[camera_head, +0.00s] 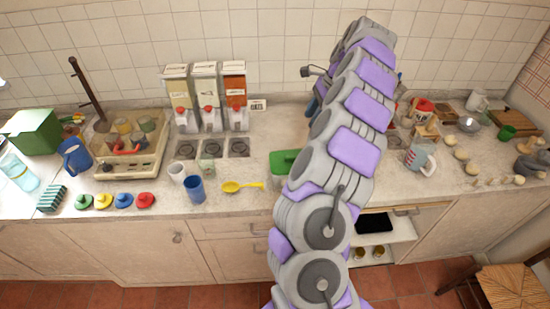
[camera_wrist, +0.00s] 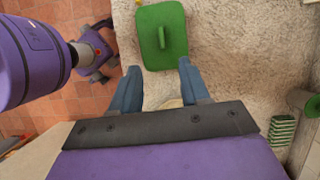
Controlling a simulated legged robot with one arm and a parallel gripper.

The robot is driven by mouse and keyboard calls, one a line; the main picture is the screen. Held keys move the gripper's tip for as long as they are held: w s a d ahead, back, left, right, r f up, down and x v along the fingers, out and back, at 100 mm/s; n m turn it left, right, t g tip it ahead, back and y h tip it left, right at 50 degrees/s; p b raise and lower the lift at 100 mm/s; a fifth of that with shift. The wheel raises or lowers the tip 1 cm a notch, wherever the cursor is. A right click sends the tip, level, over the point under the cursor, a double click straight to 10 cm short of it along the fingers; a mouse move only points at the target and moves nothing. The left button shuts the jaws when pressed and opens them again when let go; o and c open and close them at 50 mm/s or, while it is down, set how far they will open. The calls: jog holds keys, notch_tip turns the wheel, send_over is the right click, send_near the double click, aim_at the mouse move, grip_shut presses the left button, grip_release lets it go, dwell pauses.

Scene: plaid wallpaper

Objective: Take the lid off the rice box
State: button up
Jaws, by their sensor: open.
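A green square lid (camera_wrist: 162,36) with a raised bar handle shows in the wrist view, beyond my fingertips. In the head view the green lid (camera_head: 282,161) sits on the counter just left of my arm, which hides part of it. The box under it is hard to make out. My gripper (camera_wrist: 159,78) is open, with its two blue fingers apart and nothing between them. The lid lies ahead of the fingertips, roughly in line with the gap. In the head view my arm hides the gripper.
A yellow spoon (camera_head: 243,186), a blue cup (camera_head: 195,189) and a white cup (camera_head: 176,172) stand left of the lid. Three dispensers (camera_head: 205,95) stand behind. A measuring jug (camera_head: 420,156) is right of my arm. A striped green block (camera_wrist: 283,130) shows in the wrist view.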

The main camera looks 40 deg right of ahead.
notch_tip(320, 180, down, 3)
jog(key=d, duration=0.1)
jog(key=b, duration=0.3)
send_over(290, 157)
jog(key=s+d, duration=0.1)
jog(key=d, duration=0.1)
jog(key=f, duration=0.7)
jog(key=shift+a+f, duration=0.25)
jog(key=shift+f, duration=0.15)
jog(key=shift+w+d+f, duration=0.1)
jog(key=shift+d+f, duration=0.6)
jog(key=shift+d, duration=0.05)
jog(key=a+f, duration=0.1)
jog(key=a+f+b, duration=0.1)
jog(key=a+f, duration=0.1)
jog(key=f, duration=0.1)
jog(key=shift+w, duration=0.35)
jog(key=shift+d+f, duration=0.1)
jog(key=shift+d, duration=0.2)
jog(key=shift+c, duration=0.6)
jog(key=shift+d, duration=0.3)
jog(key=c, duration=0.3)
jog(key=shift+s+a, duration=0.1)
jog(key=shift+a, duration=0.15)
grip_shut()
jog(key=shift+a, duration=0.1)
